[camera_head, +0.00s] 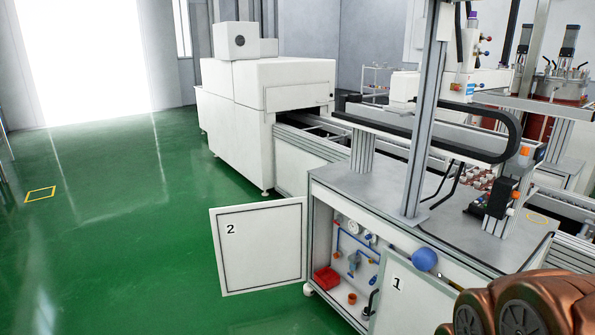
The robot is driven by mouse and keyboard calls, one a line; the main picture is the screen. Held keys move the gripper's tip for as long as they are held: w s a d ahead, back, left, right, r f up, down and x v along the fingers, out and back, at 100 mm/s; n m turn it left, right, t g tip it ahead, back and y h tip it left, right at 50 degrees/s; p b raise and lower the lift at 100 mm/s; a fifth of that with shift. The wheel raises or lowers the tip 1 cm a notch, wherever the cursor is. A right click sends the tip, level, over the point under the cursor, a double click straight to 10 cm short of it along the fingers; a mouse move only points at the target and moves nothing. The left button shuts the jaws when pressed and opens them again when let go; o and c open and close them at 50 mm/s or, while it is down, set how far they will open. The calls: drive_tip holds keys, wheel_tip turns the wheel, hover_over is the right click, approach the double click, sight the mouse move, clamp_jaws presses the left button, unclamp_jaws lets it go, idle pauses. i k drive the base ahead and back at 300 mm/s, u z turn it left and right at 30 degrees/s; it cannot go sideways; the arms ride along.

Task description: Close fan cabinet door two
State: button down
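The white cabinet door marked 2 (262,248) stands open at the centre. It is swung out to the left of the cabinet (320,215), above the green floor. The cabinet's left opening shows its inside, with blue pipes, a gauge (353,228) and a red box (326,278). A second door marked 1 (397,285) is to the right of the opening. A copper-coloured part of my arm fills the lower right corner. My gripper is not in view, so its fingers cannot be seen.
A blue ball (425,260) on a dark rod is at the cabinet front by door 1. The grey worktop (345,183) carries a metal post (420,130) and a black cable chain. A white machine (235,120) stands behind. The green floor (120,220) at left is clear.

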sight(259, 245)
drive_tip(key=u, duration=1.3)
drive_tip(key=i, duration=5.6)
drive_tip(key=z, duration=4.05)
